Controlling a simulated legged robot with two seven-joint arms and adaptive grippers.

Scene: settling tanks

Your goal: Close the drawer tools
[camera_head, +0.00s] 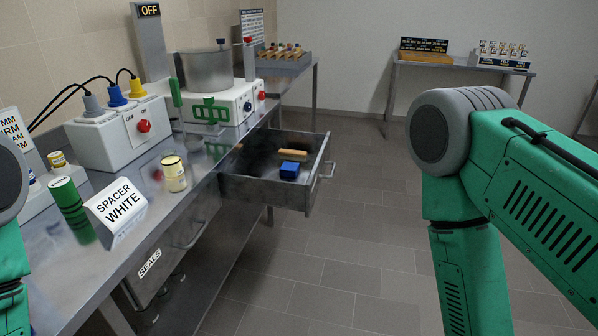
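A grey metal drawer (265,191) stands pulled out from under the metal bench on the right side of the bench front. It has a bar handle (327,170) on its front face. A blue block (290,170) and a wooden-coloured bar (293,153) lie inside it. No label on this drawer can be read from here. Parts of my green arms show at the left edge and at the right. Neither gripper is in the picture.
A second drawer or compartment labelled SEALS (150,263) is lower left under the bench (150,215). On the bench are a SPACER WHITE sign (117,207), a yellow can (174,174), a green cylinder (70,203) and a pot (206,69). The tiled floor before the drawer is clear.

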